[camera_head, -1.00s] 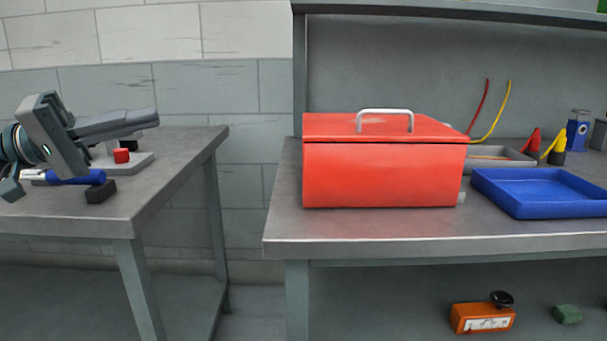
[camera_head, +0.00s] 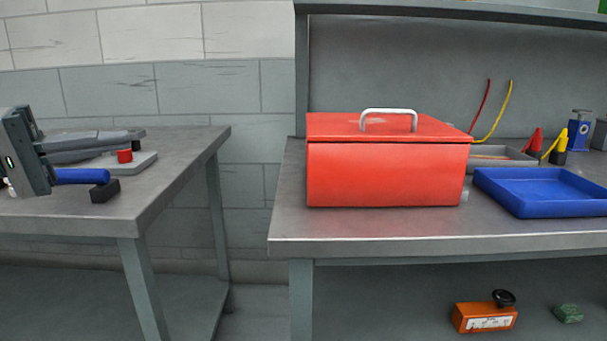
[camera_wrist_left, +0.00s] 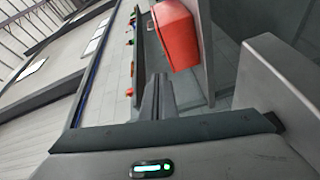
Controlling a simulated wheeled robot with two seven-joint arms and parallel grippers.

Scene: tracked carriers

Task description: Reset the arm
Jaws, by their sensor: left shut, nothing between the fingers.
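My left gripper (camera_head: 132,136) comes in at the left edge of the head view, above the left table (camera_head: 180,160). Its dark wrist body is cut off by the picture edge. The long grey fingers point right, are shut together and hold nothing. In the left wrist view the closed fingers (camera_wrist_left: 157,92) point away from the camera, with a red box shape (camera_wrist_left: 177,35) beyond them. My right gripper is in neither view.
Near my left gripper are a blue-handled tool (camera_head: 82,176), a black block (camera_head: 104,191) and a red knob (camera_head: 124,156) on a grey plate. The right bench holds a red toolbox (camera_head: 385,176) and blue tray (camera_head: 505,205). A gap separates the tables.

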